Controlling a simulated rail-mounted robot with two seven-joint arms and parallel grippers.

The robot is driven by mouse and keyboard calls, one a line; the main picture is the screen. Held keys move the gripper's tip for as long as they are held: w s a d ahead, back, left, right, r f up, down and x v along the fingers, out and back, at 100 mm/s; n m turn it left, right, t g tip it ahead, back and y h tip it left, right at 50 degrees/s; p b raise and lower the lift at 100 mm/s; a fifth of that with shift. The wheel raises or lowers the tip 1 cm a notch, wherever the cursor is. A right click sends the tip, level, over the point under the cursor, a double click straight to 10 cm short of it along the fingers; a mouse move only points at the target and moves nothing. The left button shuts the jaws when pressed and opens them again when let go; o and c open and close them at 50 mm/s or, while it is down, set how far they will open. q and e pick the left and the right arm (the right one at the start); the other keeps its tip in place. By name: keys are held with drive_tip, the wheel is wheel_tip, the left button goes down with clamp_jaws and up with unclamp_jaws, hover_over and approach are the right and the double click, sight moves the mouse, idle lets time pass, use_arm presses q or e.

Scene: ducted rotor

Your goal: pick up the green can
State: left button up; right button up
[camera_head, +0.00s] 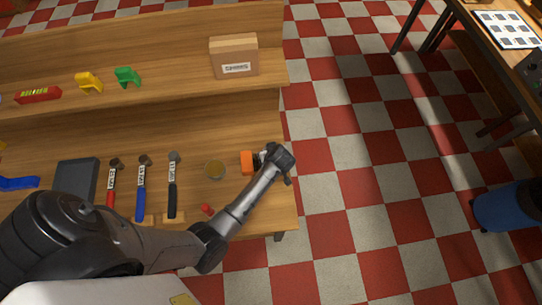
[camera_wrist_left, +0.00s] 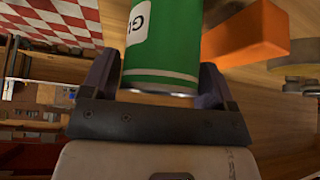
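The green can has a white label with dark letters and shows large in the left wrist view (camera_wrist_left: 162,62). It stands out between the two fingers of my left gripper (camera_wrist_left: 162,80). The fingers lie close along both sides of the can with no gap that I can see, so the gripper looks shut on it. The fingertips are partly hidden. In the head view, my left gripper (camera_head: 268,153) is at the right end of the lower shelf, and the can is mostly hidden there by the gripper. My right gripper is in neither view.
An orange block (camera_head: 246,162) lies just left of my left gripper. A cardboard box (camera_head: 234,57) stands on the upper shelf.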

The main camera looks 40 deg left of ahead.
use_arm(q)
drive_tip(key=c, duration=0.8)
drive_tip(key=shift+o, duration=0.2)
